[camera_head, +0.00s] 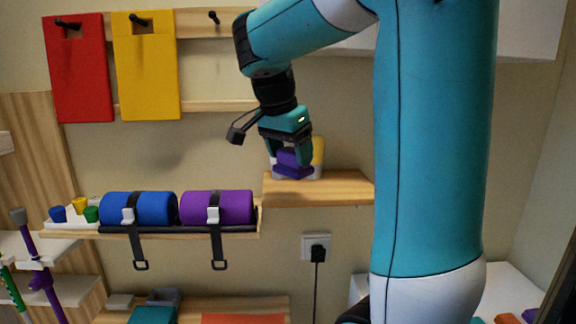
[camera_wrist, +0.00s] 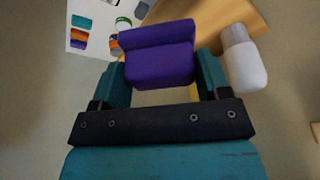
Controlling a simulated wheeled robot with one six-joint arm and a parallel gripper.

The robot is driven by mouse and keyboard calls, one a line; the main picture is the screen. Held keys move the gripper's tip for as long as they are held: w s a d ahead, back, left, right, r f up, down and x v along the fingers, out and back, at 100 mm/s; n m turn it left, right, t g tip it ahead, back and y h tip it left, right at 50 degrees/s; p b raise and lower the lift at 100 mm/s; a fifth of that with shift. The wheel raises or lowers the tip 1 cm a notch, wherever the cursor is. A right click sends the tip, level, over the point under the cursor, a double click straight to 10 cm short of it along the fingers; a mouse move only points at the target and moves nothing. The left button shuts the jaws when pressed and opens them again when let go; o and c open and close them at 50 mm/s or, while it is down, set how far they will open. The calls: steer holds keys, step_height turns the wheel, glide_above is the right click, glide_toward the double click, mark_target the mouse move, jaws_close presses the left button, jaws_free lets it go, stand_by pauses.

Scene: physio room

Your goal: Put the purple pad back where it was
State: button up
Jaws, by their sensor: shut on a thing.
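The purple pad (camera_head: 293,158) is between the fingers of my gripper (camera_head: 289,150), which is shut on it. In the wrist view the pad (camera_wrist: 160,63) looks like a stepped block, gripped at its two sides by my gripper (camera_wrist: 165,80). In the head view the pad is at the left end of a small wooden wall shelf (camera_head: 330,190). I cannot tell whether its underside touches the shelf.
A white bottle-like thing (camera_wrist: 243,62) stands close to the right finger. A yellow item (camera_head: 318,150) is just behind the gripper. Blue (camera_head: 150,208) and purple rolls (camera_head: 230,206) lie on a rack at left. Red (camera_head: 78,75) and yellow boards (camera_head: 148,75) hang above.

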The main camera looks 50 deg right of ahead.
mark_target(289, 154)
steer(key=w+d+f+p, duration=0.1)
steer(key=d, duration=0.1)
steer(key=w+d+f+p, duration=0.1)
steer(key=w+d, duration=0.1)
steer(key=shift+w+f, duration=0.15)
steer(key=shift+f, duration=0.05)
step_height(289, 154, down, 4)
steer(key=shift+r+p, duration=0.1)
steer(key=shift+p, duration=0.85)
steer(key=shift+w+d+f+p, duration=0.1)
steer(key=shift+d+f+p, duration=0.1)
steer(key=shift+p, duration=0.1)
steer(key=shift+f, duration=0.2)
steer(key=shift+f, duration=0.1)
steer(key=o, duration=1.2)
